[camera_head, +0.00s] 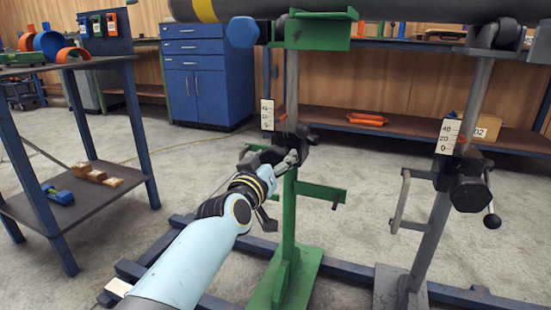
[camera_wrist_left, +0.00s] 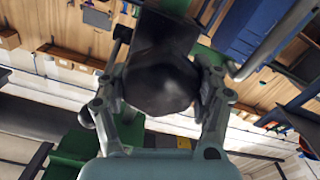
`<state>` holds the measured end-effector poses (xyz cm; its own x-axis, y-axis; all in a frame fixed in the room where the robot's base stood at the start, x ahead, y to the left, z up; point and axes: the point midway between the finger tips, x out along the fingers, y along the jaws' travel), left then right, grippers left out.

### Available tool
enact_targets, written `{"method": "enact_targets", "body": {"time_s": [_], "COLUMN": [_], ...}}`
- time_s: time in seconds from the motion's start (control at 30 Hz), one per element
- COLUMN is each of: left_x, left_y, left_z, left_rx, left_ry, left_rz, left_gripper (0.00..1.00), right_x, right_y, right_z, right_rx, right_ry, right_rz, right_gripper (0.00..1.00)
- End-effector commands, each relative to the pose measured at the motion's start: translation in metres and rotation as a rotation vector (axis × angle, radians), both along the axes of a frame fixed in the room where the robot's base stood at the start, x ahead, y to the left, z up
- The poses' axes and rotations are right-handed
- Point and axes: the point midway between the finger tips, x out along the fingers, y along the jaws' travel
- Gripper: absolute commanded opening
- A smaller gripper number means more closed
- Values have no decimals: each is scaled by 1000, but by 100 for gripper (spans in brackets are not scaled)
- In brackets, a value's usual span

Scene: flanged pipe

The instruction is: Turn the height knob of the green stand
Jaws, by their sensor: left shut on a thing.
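The green stand (camera_head: 289,215) stands upright in the middle of the head view, with a white height scale (camera_head: 267,114) beside its post. My left gripper (camera_head: 281,161) is at the stand's dark clamp (camera_head: 301,134). In the head view the gripper largely hides the height knob. In the left wrist view the black, faceted height knob (camera_wrist_left: 160,88) sits between the two fingers of my left gripper (camera_wrist_left: 160,100). The fingers are shut on the knob from both sides. My right gripper is not in view.
A large dark pipe (camera_head: 400,10) rests across the stands. A grey stand (camera_head: 433,215) with its own knob (camera_head: 470,194) and crank is at the right. A blue floor frame (camera_head: 340,273) runs around the bases. A work table (camera_head: 100,66) stands at the left.

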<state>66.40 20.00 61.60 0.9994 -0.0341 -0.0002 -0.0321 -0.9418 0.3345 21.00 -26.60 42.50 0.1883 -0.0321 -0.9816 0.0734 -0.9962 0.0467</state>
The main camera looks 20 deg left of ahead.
Motion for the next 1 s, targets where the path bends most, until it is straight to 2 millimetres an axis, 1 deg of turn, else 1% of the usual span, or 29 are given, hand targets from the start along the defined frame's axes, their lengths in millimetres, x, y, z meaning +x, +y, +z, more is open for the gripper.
{"method": "enact_targets", "body": {"time_s": [0.1, 0.33, 0.87, 0.9, 1.0], "left_x": [0, 0, 0, 0, 0], "left_y": [0, 1, 1, 1, 1], "left_z": [0, -1, -1, -1, -1], "left_rx": [-65, -143, -165, -165, -165], "left_ry": [3, 6, 7, 7, 7], "left_rz": [0, 0, 0, 0, 0], "left_gripper": [33, 33, 33, 71, 84], "right_x": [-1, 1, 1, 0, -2], "right_y": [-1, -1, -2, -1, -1], "right_z": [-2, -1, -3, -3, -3], "right_rx": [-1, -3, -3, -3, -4], "right_ry": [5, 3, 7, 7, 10], "right_rz": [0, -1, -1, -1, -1], "right_gripper": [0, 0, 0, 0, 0]}}
